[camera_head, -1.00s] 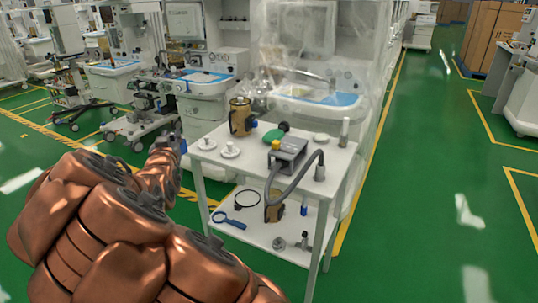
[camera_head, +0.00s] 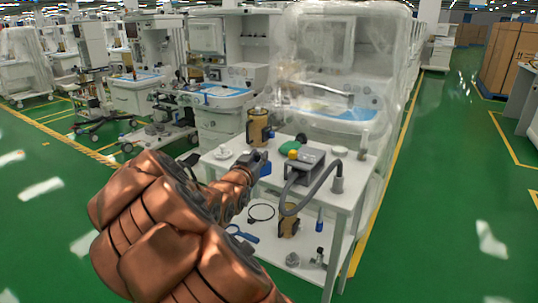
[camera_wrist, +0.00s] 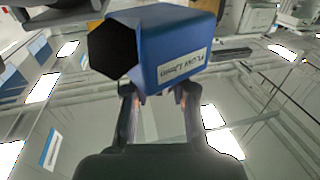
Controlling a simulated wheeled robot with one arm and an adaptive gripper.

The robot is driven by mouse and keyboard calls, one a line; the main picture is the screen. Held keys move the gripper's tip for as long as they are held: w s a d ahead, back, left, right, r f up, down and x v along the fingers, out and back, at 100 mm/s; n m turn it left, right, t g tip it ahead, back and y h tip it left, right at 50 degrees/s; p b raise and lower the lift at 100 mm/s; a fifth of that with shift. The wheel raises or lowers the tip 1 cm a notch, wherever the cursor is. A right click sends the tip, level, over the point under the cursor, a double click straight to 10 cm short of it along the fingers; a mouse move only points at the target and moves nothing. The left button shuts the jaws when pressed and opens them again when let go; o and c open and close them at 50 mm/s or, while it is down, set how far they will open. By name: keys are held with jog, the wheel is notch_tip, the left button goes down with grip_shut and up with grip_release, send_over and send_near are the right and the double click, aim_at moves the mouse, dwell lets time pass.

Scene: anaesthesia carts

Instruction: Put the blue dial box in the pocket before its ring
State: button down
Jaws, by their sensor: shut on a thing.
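The blue dial box (camera_wrist: 172,42) is held between the fingers of my gripper (camera_wrist: 158,97) in the wrist view. It has a dark hexagonal end and a white label that reads like FLOW L/min. In the head view my gripper (camera_head: 259,166) is over the left part of the white cart's top (camera_head: 345,188), left of the grey box, with a bit of the blue box (camera_head: 266,169) showing. A thin dark ring (camera_head: 261,212) lies on the lower shelf. I cannot make out a pocket or tell which ring belongs to the box.
The top holds a brass canister (camera_head: 258,127), a white disc piece (camera_head: 222,152), a green item (camera_head: 290,147) and a grey box (camera_head: 306,163) with a curved hose (camera_head: 300,205). The lower shelf holds another canister (camera_head: 289,222) and a blue-handled tool (camera_head: 242,234).

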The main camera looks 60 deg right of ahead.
jog(key=x, duration=0.3)
jog(key=w+x, duration=0.1)
jog(key=x, duration=0.3)
jog(key=f+p+x, duration=0.1)
jog(key=x, duration=0.3)
jog(key=shift+w+a, duration=0.1)
jog(key=shift+w, duration=0.1)
jog(key=shift+f, duration=1.8)
jog(key=c, duration=1)
grip_release()
jog(key=shift+f, duration=0.15)
jog(key=shift+o, duration=0.2)
jog(key=shift+b+v, duration=0.55)
jog(key=shift+v, duration=5.45)
